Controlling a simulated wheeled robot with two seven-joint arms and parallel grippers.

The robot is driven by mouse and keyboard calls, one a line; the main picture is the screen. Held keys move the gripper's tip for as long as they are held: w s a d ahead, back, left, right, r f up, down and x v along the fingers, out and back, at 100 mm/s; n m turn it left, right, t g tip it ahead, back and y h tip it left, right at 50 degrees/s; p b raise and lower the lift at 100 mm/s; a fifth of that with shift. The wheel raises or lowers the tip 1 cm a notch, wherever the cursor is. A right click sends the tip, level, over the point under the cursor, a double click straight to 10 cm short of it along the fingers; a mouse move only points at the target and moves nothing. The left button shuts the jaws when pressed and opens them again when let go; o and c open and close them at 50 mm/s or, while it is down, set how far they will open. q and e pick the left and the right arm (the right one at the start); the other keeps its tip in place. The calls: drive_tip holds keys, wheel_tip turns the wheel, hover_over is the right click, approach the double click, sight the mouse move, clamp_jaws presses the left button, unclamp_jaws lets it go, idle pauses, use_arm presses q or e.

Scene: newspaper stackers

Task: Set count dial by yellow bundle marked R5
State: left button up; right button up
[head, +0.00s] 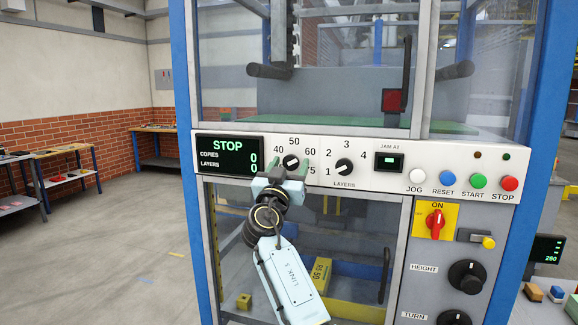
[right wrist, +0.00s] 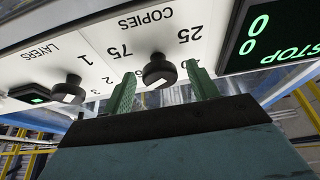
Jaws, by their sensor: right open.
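The count dial (head: 291,161) is a black knob with a white mark on the white panel, among the numbers 40, 50, 60 and 75. It also shows in the right wrist view (right wrist: 159,70), under the word COPIES. I cannot tell which number it points at. My right gripper (head: 288,170) is open, its green fingers on either side of this knob; in the wrist view (right wrist: 163,83) gaps show between fingers and knob. A yellow bundle (head: 320,275), whose marking seems to read R5 50, lies behind the lower glass. My left gripper is not in view.
The display (head: 229,156) reads STOP, copies 0, layers 0. The layers dial (head: 344,168) is close right of the count dial. JOG, RESET, START and STOP buttons (head: 509,183) sit farther right, above a red ON switch (head: 436,222). Open floor lies left of the machine.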

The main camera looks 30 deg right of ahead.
drive_tip(key=c, duration=1)
drive_tip(key=shift+n+t+y, duration=0.3)
drive_tip(key=shift+n, duration=0.4)
drive_tip(key=shift+s+n+t+y+p, duration=0.1)
drive_tip(key=shift+n+t+y+p, duration=0.3)
drive_tip(key=shift+n, duration=0.6)
drive_tip(key=shift+r+n+t+y+p, duration=0.15)
drive_tip(key=shift+n+t+y+p, duration=0.3)
drive_tip(key=shift+n, duration=0.75)
drive_tip(key=n+y+p, duration=0.2)
drive_tip(key=n+p, duration=0.2)
drive_tip(key=n+t+y+p, duration=0.1)
drive_tip(key=n+p, duration=0.2)
drive_tip(key=n, duration=0.1)
drive_tip(key=shift+s+d+r+y+p, duration=0.1)
drive_tip(key=shift+d+r+y+p, duration=0.05)
drive_tip(key=shift+y+p, duration=0.25)
drive_tip(key=shift+n+y+p, duration=0.55)
drive_tip(key=shift+n+p, duration=0.2)
drive_tip(key=shift+n, duration=0.45)
drive_tip(key=shift+f, duration=0.2)
